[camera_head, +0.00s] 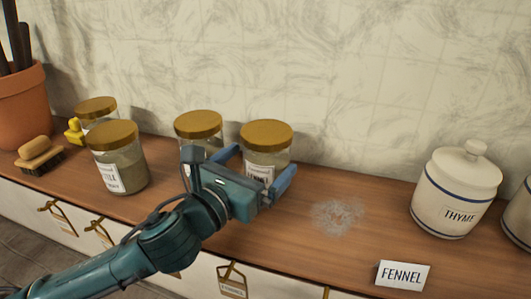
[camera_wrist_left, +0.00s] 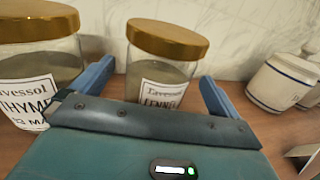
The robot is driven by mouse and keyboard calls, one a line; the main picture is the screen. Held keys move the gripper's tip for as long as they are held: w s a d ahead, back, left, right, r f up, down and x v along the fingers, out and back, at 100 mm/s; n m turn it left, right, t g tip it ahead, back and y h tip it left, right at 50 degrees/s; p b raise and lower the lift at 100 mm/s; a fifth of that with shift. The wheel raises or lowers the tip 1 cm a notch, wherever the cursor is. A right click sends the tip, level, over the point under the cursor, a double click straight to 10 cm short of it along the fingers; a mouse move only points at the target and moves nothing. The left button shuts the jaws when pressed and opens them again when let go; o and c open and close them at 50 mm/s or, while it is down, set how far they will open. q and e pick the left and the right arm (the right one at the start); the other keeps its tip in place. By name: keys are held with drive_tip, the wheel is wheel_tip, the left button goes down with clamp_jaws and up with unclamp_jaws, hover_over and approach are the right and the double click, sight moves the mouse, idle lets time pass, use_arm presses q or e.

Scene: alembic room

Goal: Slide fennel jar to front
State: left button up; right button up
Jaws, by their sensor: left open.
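The fennel jar (camera_head: 267,143) is glass with a gold lid and a white label partly reading FENNEL. It stands upright on the wooden shelf against the back. My left gripper (camera_head: 257,168) is open, with its two blue fingers on either side of the jar's front. In the left wrist view the fennel jar (camera_wrist_left: 164,65) stands between and beyond the open fingers (camera_wrist_left: 155,92); I cannot tell whether they touch it. A white FENNEL card (camera_head: 402,275) stands at the shelf's front edge, to the right. My right gripper is not in view.
A thyme-labelled glass jar (camera_wrist_left: 38,65) stands close left of the fennel jar; it also shows in the head view (camera_head: 198,126). Two more glass jars, a brush (camera_head: 39,154) and a pot (camera_head: 22,105) are left. A white THYME canister (camera_head: 456,192) is right. A greyish smudge (camera_head: 337,215) marks otherwise clear shelf.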

use_arm(q)
drive_tip(key=shift+x, duration=1.25)
drive_tip(key=shift+w+d, duration=0.3)
drive_tip(key=shift+w, duration=0.15)
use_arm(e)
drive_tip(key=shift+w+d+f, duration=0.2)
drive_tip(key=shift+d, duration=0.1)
use_arm(q)
drive_tip(key=shift+c, duration=0.3)
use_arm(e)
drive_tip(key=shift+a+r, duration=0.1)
